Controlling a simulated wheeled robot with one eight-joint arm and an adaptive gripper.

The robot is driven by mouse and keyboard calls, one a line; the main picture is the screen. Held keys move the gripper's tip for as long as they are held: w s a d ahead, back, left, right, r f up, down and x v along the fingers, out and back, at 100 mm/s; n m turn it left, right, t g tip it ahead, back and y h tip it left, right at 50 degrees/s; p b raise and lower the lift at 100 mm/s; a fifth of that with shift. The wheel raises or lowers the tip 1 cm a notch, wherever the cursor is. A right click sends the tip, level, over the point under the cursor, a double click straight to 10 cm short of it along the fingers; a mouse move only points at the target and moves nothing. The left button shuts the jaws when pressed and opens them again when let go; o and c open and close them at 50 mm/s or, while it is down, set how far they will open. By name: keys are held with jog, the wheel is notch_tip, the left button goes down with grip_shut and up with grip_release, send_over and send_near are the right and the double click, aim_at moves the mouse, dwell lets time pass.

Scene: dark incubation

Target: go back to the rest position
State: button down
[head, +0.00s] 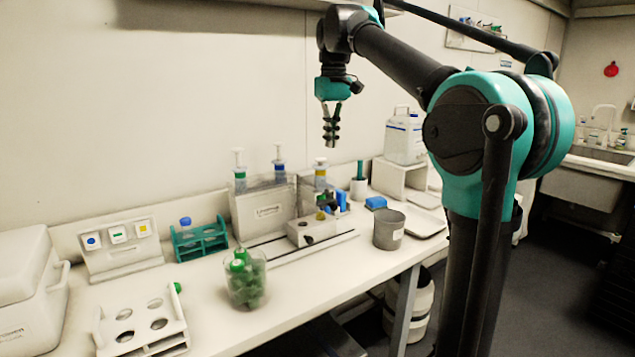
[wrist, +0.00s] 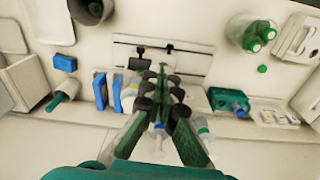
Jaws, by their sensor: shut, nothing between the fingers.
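My gripper (head: 331,133) hangs above the back of the bench in the head view, pointing down, shut and empty. In the wrist view my gripper's fingers (wrist: 162,88) lie together over the device with the syringes. Nothing shows between the fingers. My arm reaches up and to the left from its column. My gripper is clear of everything below it.
On the bench stand a white syringe holder (head: 262,212), a clear beaker with green-capped tubes (head: 246,285), a teal rack (head: 200,240), a white rack (head: 140,325), a grey cup (head: 388,230) and a white jug (head: 404,137). The wall (head: 170,100) is close behind.

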jog(key=s+d+f+m+t, duration=0.15)
jog(key=d+f, duration=0.25)
jog(key=f, duration=0.7)
jog(key=s+d+f+m, duration=0.15)
jog(key=d+f, duration=0.25)
jog(key=f, duration=0.6)
jog(key=s+d+f+m+t, duration=0.1)
jog(key=s+d+f, duration=0.2)
jog(key=s+f, duration=0.7)
jog(key=s+d+f+m+t, duration=0.1)
jog(key=s+d+f, duration=0.3)
jog(key=s+f, duration=0.5)
notch_tip(320, 180, down, 4)
jog(key=shift+s+d+f+m, duration=0.25)
jog(key=shift+s+d+m, duration=0.05)
jog(key=shift+s, duration=0.1)
